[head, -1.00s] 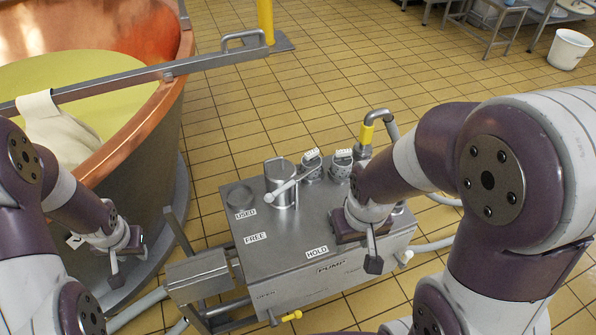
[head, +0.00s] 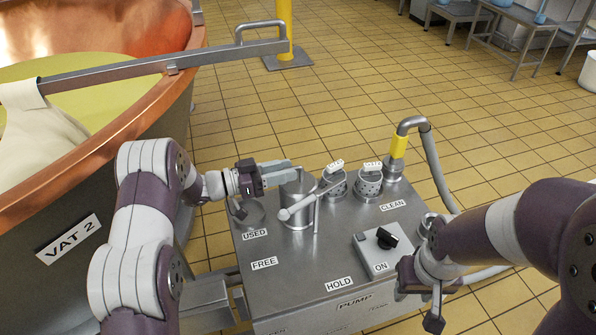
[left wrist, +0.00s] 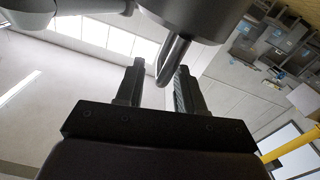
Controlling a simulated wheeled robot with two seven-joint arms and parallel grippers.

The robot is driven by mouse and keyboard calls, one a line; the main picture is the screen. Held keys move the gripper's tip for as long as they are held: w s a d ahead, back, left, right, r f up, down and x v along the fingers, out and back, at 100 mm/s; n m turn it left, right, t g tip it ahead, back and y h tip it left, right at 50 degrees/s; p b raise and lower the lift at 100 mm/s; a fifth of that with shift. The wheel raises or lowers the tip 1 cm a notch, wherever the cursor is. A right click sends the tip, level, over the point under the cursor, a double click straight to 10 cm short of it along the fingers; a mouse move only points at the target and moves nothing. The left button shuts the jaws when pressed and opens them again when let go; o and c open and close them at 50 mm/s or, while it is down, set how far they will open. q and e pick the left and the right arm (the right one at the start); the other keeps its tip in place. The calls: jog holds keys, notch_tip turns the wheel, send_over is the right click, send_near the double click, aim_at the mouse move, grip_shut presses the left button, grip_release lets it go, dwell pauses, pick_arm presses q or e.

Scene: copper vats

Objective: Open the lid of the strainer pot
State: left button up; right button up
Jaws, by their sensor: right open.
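The strainer pot (head: 297,208) is a steel cylinder standing on the steel pump box, with a ball-ended lever (head: 303,204) across its front. Its top is partly hidden by my left gripper (head: 277,167), which reaches in from the left at lid height. In the left wrist view my left gripper (left wrist: 160,85) has its fingers apart. A rounded metal handle (left wrist: 170,62) shows between them, close to the right finger; I cannot tell whether it touches. My right gripper (head: 434,308) is open and empty, low beside the box's right front.
The pump box (head: 310,262) has labels USED, FREE, HOLD and CLEAN, a switch (head: 385,238), two small tagged strainers (head: 369,182) and a yellow-banded pipe (head: 398,146). The copper vat (head: 130,118) stands at left.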

pick_arm(q)
jog(key=shift+x, duration=1.85)
jog(key=shift+w, duration=0.1)
grip_shut()
